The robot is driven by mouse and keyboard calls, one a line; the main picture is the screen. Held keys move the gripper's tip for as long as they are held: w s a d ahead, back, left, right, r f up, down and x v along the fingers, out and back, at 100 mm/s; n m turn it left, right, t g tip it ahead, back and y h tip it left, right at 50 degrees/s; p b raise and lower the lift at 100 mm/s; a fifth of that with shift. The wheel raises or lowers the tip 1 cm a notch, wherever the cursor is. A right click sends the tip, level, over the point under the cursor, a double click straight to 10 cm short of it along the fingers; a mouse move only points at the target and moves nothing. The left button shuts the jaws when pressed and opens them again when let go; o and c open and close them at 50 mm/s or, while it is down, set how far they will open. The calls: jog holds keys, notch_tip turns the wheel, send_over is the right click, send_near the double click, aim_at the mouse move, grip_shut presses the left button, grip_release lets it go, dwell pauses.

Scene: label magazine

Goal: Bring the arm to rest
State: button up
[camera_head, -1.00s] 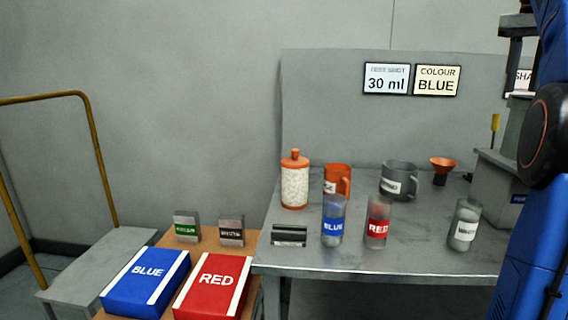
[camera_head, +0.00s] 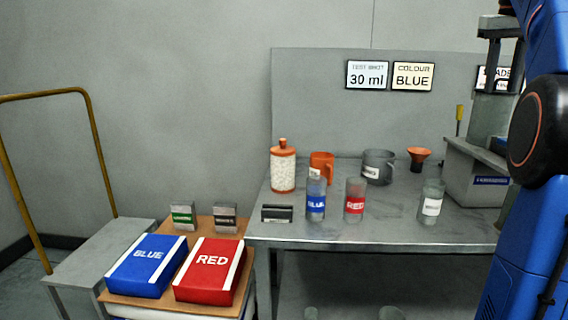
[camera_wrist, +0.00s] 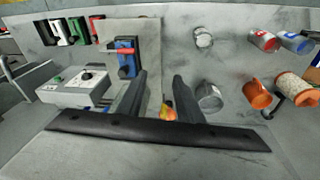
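My gripper (camera_wrist: 155,98) shows in the wrist view with its two dark fingers spread apart and nothing between them. An orange funnel (camera_wrist: 167,112) shows beyond the gap, beside the right finger. My gripper is out of the head view, where only part of my blue arm shows at the right edge. In the head view the metal bench (camera_head: 340,229) carries a jar of white pellets (camera_head: 283,170), an orange mug (camera_head: 321,165), a grey mug (camera_head: 378,167), the orange funnel (camera_head: 419,158) and cups labelled blue (camera_head: 316,203), red (camera_head: 355,205) and white (camera_head: 432,207).
A grey machine (camera_head: 474,178) stands at the bench's right. A blue box (camera_head: 148,264) and a red box (camera_head: 209,270) lie on a low stand at the left. A trolley (camera_head: 95,255) with a yellow handle stands farther left. Wall signs read 30 ml (camera_head: 367,75) and BLUE (camera_head: 412,77).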

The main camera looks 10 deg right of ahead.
jog(key=s+a+f+n+t, duration=0.1)
jog(key=s+a+f, duration=0.2)
jog(key=a+f, duration=0.7)
jog(key=s+a+f+n+t, duration=0.1)
jog(key=s+a+f+n, duration=0.15)
jog(key=a+f, duration=0.7)
jog(key=s+a+f, duration=0.4)
jog(key=s+f, duration=0.1)
jog(key=f, duration=0.3)
jog(key=s+a+f+y, duration=0.1)
jog(key=s+a+f, duration=0.4)
jog(key=f, duration=0.4)
jog(key=s+a+f+t, duration=0.1)
jog(key=s+a+f, duration=0.3)
jog(key=s+f, duration=0.2)
notch_tip(320, 180, down, 2)
jog(key=shift+a+f+n+y, duration=0.15)
jog(key=shift+a+n+y, duration=0.25)
jog(key=shift+n, duration=0.05)
jog(key=shift+d, duration=0.1)
